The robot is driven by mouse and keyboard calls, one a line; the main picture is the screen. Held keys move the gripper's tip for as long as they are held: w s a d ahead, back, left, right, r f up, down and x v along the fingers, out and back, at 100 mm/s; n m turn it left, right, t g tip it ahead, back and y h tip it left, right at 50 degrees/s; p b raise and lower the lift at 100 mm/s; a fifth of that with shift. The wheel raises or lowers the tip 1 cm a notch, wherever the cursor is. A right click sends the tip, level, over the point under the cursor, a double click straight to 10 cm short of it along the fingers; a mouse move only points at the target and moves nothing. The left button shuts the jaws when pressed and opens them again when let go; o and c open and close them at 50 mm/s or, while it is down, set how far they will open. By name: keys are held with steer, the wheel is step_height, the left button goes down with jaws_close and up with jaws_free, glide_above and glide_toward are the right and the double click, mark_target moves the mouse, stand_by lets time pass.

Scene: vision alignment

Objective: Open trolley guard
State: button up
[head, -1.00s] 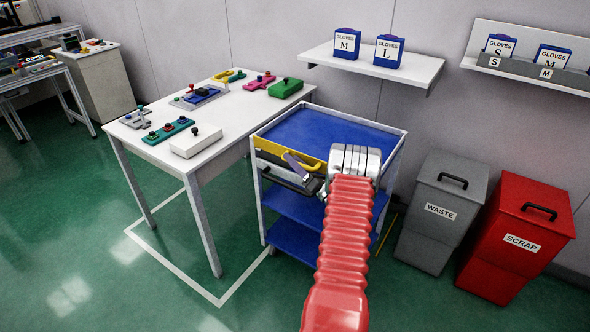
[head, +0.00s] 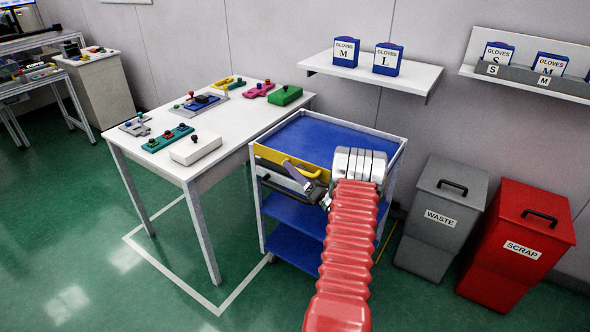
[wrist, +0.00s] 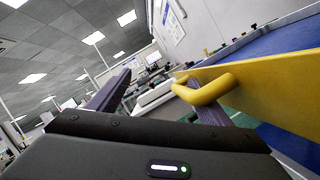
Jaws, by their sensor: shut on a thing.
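The trolley (head: 262,210) has white posts and blue shelves and stands in the middle of the head view. Its yellow guard (head: 275,154) runs along the near upper edge, upright, below the blue top. A yellow handle sticks out from it and shows large in the wrist view (wrist: 208,91), with the guard panel (wrist: 270,88) behind. My gripper (head: 305,182) is at this handle, with one purple-grey finger passing behind the handle bar and the other to its left. It is shut on the handle; the exact contact is hard to see.
A white table (head: 205,165) with several colored fixtures stands left of the trolley. A grey waste bin (head: 438,215) and a red scrap bin (head: 515,240) stand to the right. A wall shelf (head: 372,75) with glove boxes hangs behind. The green floor in front is clear.

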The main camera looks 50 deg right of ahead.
steer(key=o, duration=0.7)
steer(key=shift+s+r, duration=0.35)
steer(key=shift+s, duration=0.4)
steer(key=shift+s+r, duration=0.35)
steer(key=shift+s, duration=0.45)
steer(key=shift+s+r, duration=0.35)
steer(key=shift+s, duration=0.4)
steer(key=shift+s+a, duration=0.15)
steer(key=shift+s, duration=0.15)
steer(key=shift+s+a+r, duration=0.15)
steer(key=shift+s+r, duration=0.05)
steer(key=shift+s, duration=0.55)
steer(key=shift+s+a+r, duration=0.1)
steer(key=shift+s+r, duration=0.05)
steer(key=shift+s, duration=0.55)
steer(key=shift+s+a+r, duration=0.15)
steer(key=shift+s+r, duration=0.05)
steer(key=shift+s, duration=0.55)
steer(key=s, duration=0.2)
steer(key=shift+s+a+r, duration=0.15)
steer(key=shift+s+r, duration=0.25)
steer(key=c, duration=1.5)
steer(key=shift+s+a+f, duration=0.2)
steer(key=shift+s+a, duration=0.35)
steer(key=shift+a, duration=0.1)
steer(key=shift+c, duration=0.2)
